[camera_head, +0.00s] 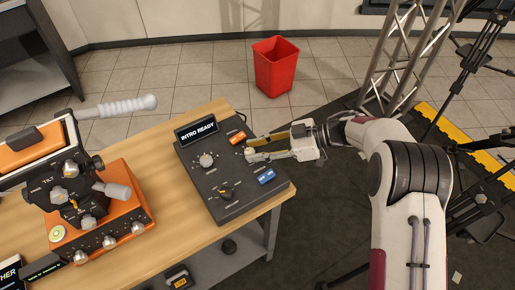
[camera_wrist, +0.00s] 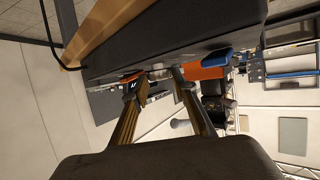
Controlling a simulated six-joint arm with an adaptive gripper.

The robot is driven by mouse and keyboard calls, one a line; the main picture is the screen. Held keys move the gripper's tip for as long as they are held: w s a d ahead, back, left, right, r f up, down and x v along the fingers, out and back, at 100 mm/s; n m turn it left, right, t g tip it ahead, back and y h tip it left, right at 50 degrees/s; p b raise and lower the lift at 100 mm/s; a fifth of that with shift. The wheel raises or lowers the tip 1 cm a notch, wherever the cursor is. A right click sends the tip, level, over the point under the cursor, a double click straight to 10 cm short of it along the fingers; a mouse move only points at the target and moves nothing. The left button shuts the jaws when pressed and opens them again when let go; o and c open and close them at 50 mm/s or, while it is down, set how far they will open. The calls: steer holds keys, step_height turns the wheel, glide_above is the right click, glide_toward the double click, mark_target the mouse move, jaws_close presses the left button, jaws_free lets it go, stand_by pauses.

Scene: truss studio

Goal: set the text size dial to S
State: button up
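The dark control panel (camera_head: 215,207) lies on the wooden table. It carries a silver knob (camera_head: 206,160) ringed by pale marks and a black dial (camera_head: 227,190) below it; their lettering is too small to read, so I cannot tell which is the text size dial. My gripper (camera_head: 252,148) is low over the panel's right edge, right of the silver knob. In the wrist view my gripper (camera_wrist: 155,82) has its fingers apart, with a grey metal part (camera_wrist: 160,73) showing beyond the tips. I cannot tell whether they touch it.
The panel has a screen (camera_head: 196,130) reading INTRO READY, an orange button (camera_head: 237,137) and a blue button (camera_head: 266,176). An orange device (camera_head: 128,213) with several knobs and a lever stands left on the table (camera_head: 180,243). A red bin (camera_head: 275,68) stands behind on the floor.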

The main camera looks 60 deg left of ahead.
steer(key=shift+o, duration=0.3)
steer(key=v, duration=1.2)
steer(key=shift+r, duration=0.1)
stand_by(0.7)
